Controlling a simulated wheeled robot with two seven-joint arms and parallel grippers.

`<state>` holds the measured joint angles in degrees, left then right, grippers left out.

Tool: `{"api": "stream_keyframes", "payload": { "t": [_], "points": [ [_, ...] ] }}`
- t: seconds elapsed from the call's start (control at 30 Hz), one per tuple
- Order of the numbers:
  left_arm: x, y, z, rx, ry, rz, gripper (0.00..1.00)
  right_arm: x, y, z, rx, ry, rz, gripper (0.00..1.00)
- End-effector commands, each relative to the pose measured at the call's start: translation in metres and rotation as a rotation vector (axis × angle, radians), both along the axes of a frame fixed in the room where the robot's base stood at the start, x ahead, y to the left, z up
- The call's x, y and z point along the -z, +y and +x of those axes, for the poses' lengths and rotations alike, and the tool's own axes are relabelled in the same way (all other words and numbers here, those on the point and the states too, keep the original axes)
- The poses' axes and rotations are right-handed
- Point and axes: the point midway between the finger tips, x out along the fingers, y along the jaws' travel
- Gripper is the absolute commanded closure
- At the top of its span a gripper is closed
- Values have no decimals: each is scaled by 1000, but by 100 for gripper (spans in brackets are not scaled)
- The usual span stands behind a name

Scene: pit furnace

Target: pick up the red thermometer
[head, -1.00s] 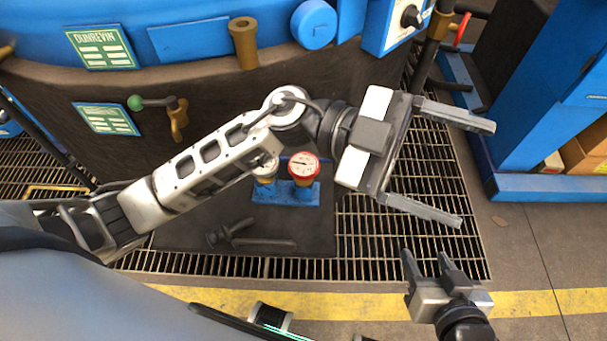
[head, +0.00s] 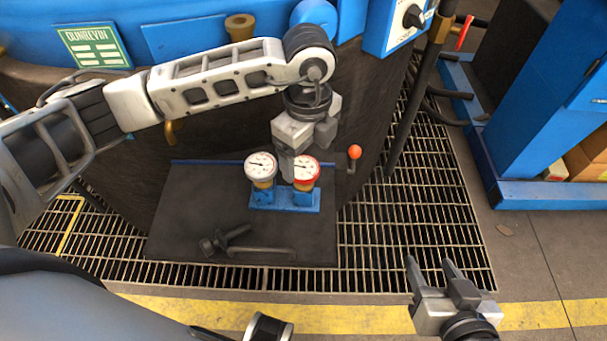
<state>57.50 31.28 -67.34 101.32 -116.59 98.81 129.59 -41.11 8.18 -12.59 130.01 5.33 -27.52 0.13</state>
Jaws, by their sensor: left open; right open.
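The red thermometer (head: 306,169) is a red-rimmed round dial on a brass stem, upright in the right place of a blue holder (head: 285,207) on the dark bench. A white-rimmed gauge (head: 261,166) stands to its left in the same holder. My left gripper (head: 288,172) points down at the red thermometer, its fingers seen nearly edge-on and covering the dial's left edge. It is open; I cannot tell whether it touches the dial. My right gripper (head: 431,266) is open and empty over the front of the floor grating, well away from the thermometer.
A wrench-like tool (head: 245,246) lies on the dark bench (head: 190,215) in front of the holder. A lever with an orange ball knob (head: 354,152) stands right of the gauges. The blue furnace and its dark wall are behind. A dark post (head: 412,100) rises at right.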

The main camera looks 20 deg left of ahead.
Motion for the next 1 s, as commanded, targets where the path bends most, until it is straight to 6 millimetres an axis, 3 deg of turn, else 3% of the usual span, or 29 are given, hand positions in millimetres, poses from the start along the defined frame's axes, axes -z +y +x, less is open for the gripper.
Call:
{"api": "stream_keyframes", "payload": {
  "t": [0.6,0.9,1.0],
  "points": [
    [70,1,-4,1,2,-1,21,1,0,0,-3,-9,0,49],
    [74,1,-4,2,0,-2,21,1,1,0,-3,-8,-1,49],
    [74,1,-4,2,0,-2,49,1,0,-1,-3,-8,-1,49]
  ]
}}
